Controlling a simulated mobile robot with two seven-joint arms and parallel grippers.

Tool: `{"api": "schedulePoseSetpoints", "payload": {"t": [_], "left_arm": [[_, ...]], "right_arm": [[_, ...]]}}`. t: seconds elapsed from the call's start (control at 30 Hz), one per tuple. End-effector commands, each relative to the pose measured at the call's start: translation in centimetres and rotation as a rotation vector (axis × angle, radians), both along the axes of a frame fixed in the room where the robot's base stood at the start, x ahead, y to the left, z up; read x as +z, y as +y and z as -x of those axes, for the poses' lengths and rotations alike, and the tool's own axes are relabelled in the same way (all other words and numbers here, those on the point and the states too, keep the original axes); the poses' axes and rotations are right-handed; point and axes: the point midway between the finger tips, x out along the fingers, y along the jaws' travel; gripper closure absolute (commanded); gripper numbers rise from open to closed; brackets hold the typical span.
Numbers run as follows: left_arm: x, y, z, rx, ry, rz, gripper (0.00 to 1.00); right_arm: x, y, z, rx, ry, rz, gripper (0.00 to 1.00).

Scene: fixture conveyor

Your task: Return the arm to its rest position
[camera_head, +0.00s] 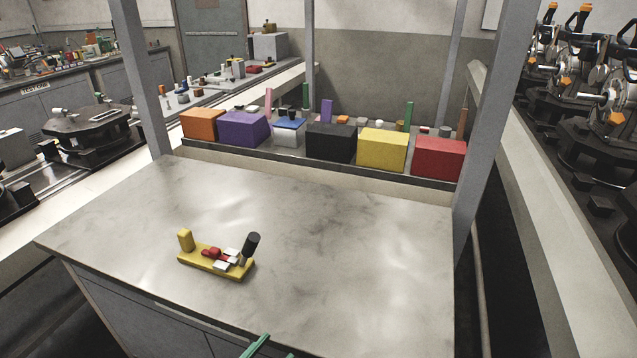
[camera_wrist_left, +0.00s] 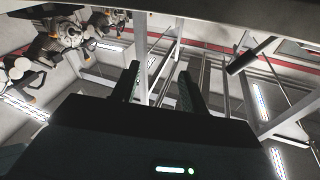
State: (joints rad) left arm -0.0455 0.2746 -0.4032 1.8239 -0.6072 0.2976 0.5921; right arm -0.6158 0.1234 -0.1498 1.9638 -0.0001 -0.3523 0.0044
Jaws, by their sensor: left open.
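My left gripper (camera_head: 272,347) shows only as green finger parts at the bottom edge of the head view, at the front edge of the worktable (camera_head: 350,245). In the left wrist view its two dark fingers (camera_wrist_left: 159,82) stand apart with nothing between them. A yellow fixture (camera_head: 208,262) lies on the table, left of and beyond the gripper, clear of it. It carries a yellow block at one end, a tilted black cylinder at the other, and red and white parts between. My right gripper is not in view.
Orange, purple, blue-and-white, black, yellow (camera_head: 382,151) and red (camera_head: 438,157) bins line the shelf behind the table. Grey posts (camera_head: 487,120) rise at the table's sides. Conveyors (camera_head: 530,215) run along both sides. The table's middle and right are bare.

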Motion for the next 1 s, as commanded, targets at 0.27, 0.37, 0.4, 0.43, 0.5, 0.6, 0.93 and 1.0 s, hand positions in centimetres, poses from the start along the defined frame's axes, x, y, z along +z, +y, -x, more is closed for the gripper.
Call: {"api": "schedulePoseSetpoints", "payload": {"t": [0.27, 0.37, 0.4, 0.43, 0.5, 0.6, 0.93, 1.0], "left_arm": [[-12.0, 8.0, 8.6, 0.38, 0.511, -0.081, 0.56], [-15.2, 9.8, 12.8, 0.439, 0.677, -0.126, 0.56], [-16.1, 10.3, 14.3, 0.453, 0.732, -0.141, 0.56], [-16.7, 10.6, 15.3, 0.46, 0.77, -0.151, 0.56], [-17.8, 11.1, 17.4, 0.47, 0.841, -0.172, 0.56], [-18.6, 11.5, 19.2, 0.476, 0.9, -0.188, 0.56], [-18.9, 11.6, 19.8, 0.476, 0.923, -0.195, 0.56], [-18.9, 11.6, 19.8, 0.476, 0.923, -0.195, 0.56]], "right_arm": [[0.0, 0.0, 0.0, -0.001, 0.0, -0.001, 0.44], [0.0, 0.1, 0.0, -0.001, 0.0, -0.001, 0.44], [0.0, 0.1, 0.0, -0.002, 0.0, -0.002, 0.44], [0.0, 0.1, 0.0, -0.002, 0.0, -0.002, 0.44], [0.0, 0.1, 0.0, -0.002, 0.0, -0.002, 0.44], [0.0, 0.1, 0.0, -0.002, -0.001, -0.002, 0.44], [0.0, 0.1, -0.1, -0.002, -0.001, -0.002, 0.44], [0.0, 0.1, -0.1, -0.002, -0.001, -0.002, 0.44]]}}
